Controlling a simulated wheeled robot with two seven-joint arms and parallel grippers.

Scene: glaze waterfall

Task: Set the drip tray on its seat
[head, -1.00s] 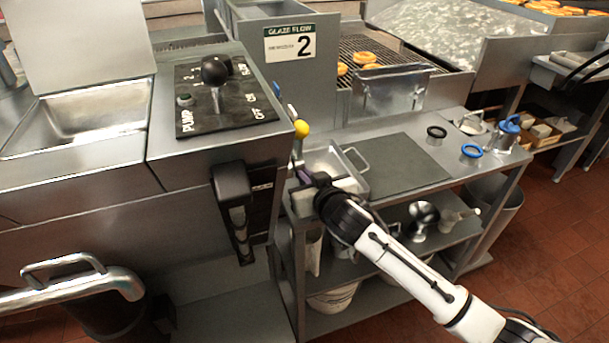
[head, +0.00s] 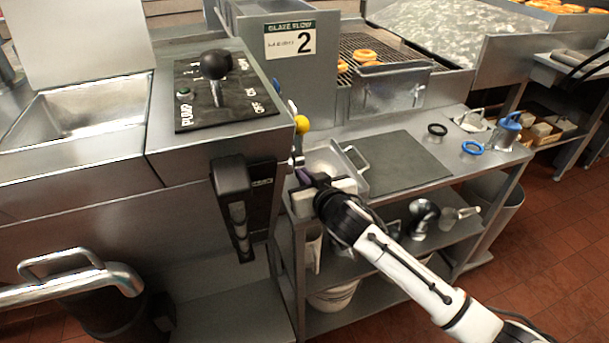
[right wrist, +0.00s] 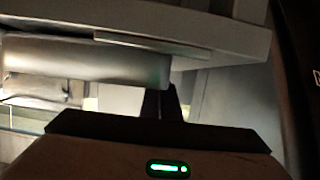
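A shallow steel tray (head: 322,160), which I take to be the drip tray, is at the left end of the bench beside the glaze machine. A loop handle (head: 357,158) shows at its right side. My right gripper (head: 303,176) is at the tray's near left side, and its fingers are small and partly lost against the metal there. In the right wrist view, dark fingers (right wrist: 161,103) look close together under a grey metal edge. Whether they grip the tray is unclear. I cannot pick out the tray's seat for certain. My left gripper is out of view.
The glaze machine with its black control panel (head: 226,92) stands at the left. A dark grey mat (head: 397,163) lies right of the tray. Black (head: 437,130) and blue (head: 472,148) rings lie farther right. A steel box (head: 390,92) hangs at the conveyor's end. Lower shelves hold utensils.

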